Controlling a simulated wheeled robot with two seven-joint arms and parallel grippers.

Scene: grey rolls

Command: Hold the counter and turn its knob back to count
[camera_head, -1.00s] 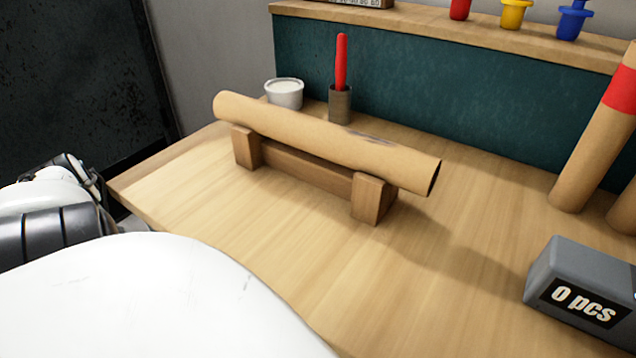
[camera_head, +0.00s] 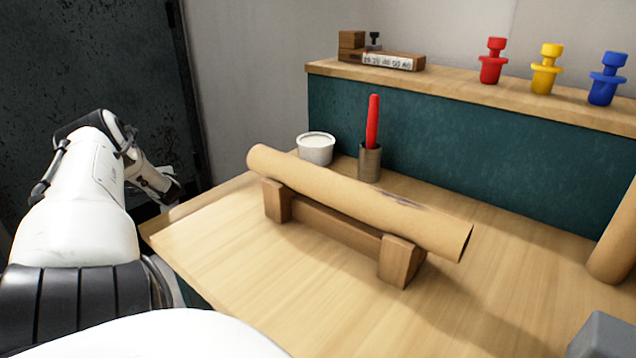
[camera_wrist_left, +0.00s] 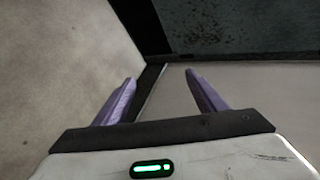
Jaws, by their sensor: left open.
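A wooden device (camera_head: 381,58) with a white strip of dark marks and a small black knob (camera_head: 374,38) on top sits on the raised shelf at the back. It looks like the counter, though the strip is too small to read. The top of a grey box (camera_head: 605,335) shows at the lower right edge; the rest is cut off. My left gripper (camera_wrist_left: 160,80) is open and empty in the left wrist view, over bare floor beside a dark panel. In the head view my left arm is at the far left, away from the device. My right gripper is out of view.
A cardboard tube (camera_head: 360,200) lies on a wooden cradle (camera_head: 400,262) on the table. Behind it stand a white cup (camera_head: 316,150) and a holder (camera_head: 370,163) with a red stick (camera_head: 373,120). Red (camera_head: 492,62), yellow (camera_head: 546,70) and blue (camera_head: 606,80) plugs stand on the shelf.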

